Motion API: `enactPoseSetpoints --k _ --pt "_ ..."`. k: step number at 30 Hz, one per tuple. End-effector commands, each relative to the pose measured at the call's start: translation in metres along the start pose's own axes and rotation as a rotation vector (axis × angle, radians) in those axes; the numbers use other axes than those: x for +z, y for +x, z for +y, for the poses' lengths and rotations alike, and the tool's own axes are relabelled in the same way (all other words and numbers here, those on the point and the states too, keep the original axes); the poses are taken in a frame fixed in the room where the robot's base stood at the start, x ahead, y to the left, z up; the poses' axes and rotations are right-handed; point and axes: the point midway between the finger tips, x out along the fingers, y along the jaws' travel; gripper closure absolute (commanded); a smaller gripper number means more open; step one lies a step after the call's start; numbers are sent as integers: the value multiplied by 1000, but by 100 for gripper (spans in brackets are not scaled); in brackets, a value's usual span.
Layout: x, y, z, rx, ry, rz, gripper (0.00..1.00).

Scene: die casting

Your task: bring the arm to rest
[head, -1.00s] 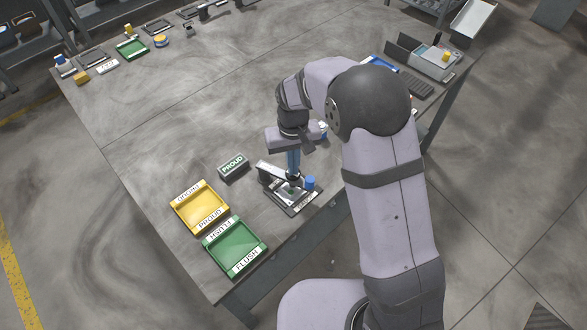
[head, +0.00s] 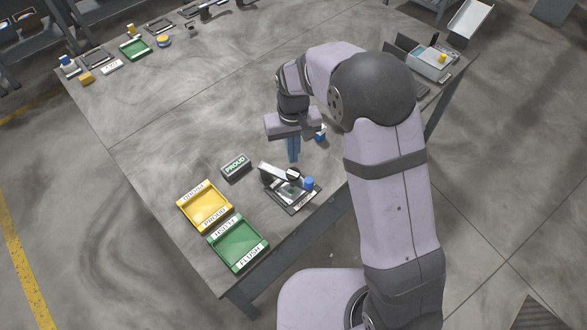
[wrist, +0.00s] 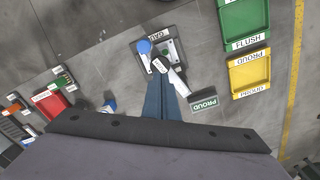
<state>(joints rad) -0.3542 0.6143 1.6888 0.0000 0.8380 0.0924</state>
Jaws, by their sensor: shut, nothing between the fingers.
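My gripper (head: 293,158) is shut and empty. It points down above the table (head: 180,110), just behind a small gauge stand (head: 287,188) with a blue knob (head: 308,183). In the wrist view the blue fingers (wrist: 163,88) reach toward the gauge stand (wrist: 172,48), and their tips overlap its black-and-white part in the picture. I cannot tell the exact gap, but in the head view the fingers appear clear above it.
A block marked PROUD (head: 236,166) stands left of my gripper. A yellow tray (head: 205,207) and a green FLUSH tray (head: 238,244) lie near the front left edge. A red tray (wrist: 50,104) shows in the wrist view. The table's middle is clear.

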Motion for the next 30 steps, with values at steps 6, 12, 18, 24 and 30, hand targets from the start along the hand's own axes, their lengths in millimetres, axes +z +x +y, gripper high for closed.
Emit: enactPoseSetpoints --k 6,12,18,24,30 --pt "0 -1 0 0 0 0 100" --pt "0 -1 0 0 0 0 100" --pt "6 8 1 0 -44 0 100" --pt "82 41 8 8 -75 -139 100" --pt "176 26 30 5 -48 -220 100"
